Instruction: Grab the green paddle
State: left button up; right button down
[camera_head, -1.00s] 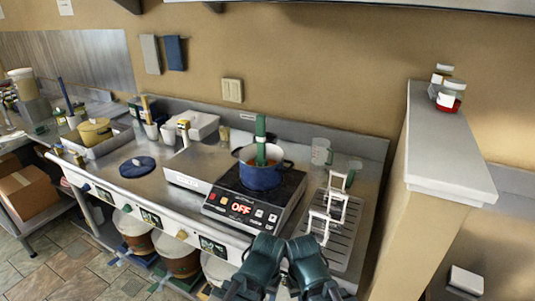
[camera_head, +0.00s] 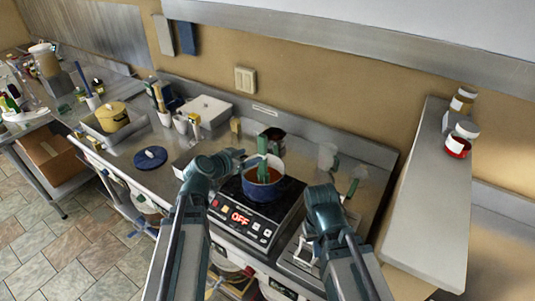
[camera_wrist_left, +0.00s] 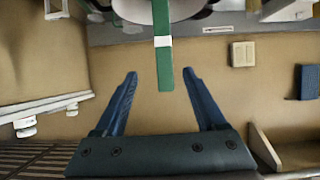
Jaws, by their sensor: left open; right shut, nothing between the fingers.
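The green paddle (camera_head: 263,160) stands upright in a blue pot (camera_head: 263,190) of orange-brown liquid. The pot sits on a black cooker (camera_head: 248,215) whose display reads OFF. My left gripper (camera_head: 238,156) is open, just left of the paddle's upper part. In the left wrist view the paddle (camera_wrist_left: 163,50), with a white band, reaches down between the two open fingers (camera_wrist_left: 160,75); contact with them is not visible. My right gripper (camera_head: 325,215) is shut and empty, over the drain area right of the cooker. Its fingertips are hard to make out.
A white-topped ledge (camera_head: 430,190) with jars stands at the right. A clear jug (camera_head: 327,157) is behind my right arm.

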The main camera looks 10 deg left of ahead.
aim_at(261, 150)
pick_arm(q)
jog(key=b+x, duration=0.2)
jog(key=x, duration=0.2)
jog(key=b+x, duration=0.2)
jog(key=x, duration=0.2)
jog(key=shift+w+a, duration=0.2)
jog(key=shift+w, duration=0.05)
jog(key=shift+w+d, duration=0.1)
jog(key=shift+w, duration=0.1)
jog(key=b+x, duration=0.2)
jog(key=x, duration=0.3)
jog(key=shift+f, duration=0.15)
grip_shut()
dwell(1.0)
